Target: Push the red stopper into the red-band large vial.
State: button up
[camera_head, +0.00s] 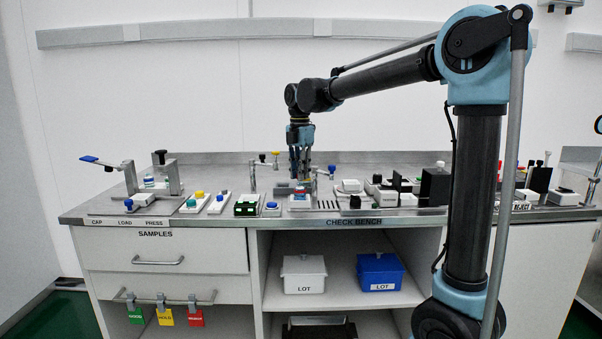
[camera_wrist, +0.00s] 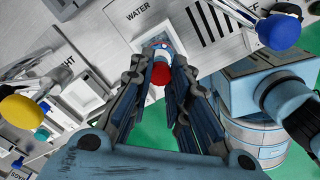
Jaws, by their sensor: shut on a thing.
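My gripper (camera_head: 301,180) points down over the middle of the bench. In the wrist view, my gripper (camera_wrist: 159,78) has its fingers closed on the red stopper (camera_wrist: 160,74). A small clear and blue-tinted piece (camera_wrist: 156,49) shows just beyond the stopper, between the fingertips. I cannot tell whether it is the red-band large vial or whether the stopper touches it. In the head view, a small white block (camera_head: 300,203) with blue and red on it stands under the fingertips. No red band can be made out clearly.
A plate marked WATER (camera_wrist: 140,22) and a slotted panel (camera_wrist: 215,22) lie near the fingertips. A blue knob (camera_wrist: 279,31) and a yellow knob (camera_wrist: 20,111) stand at either side. A press fixture (camera_head: 150,185) stands at the bench's left; many small devices crowd the right.

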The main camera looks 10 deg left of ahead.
jog(key=shift+f, duration=0.65)
dwell(1.1)
jog(key=o, duration=0.8)
jog(key=shift+c, duration=0.2)
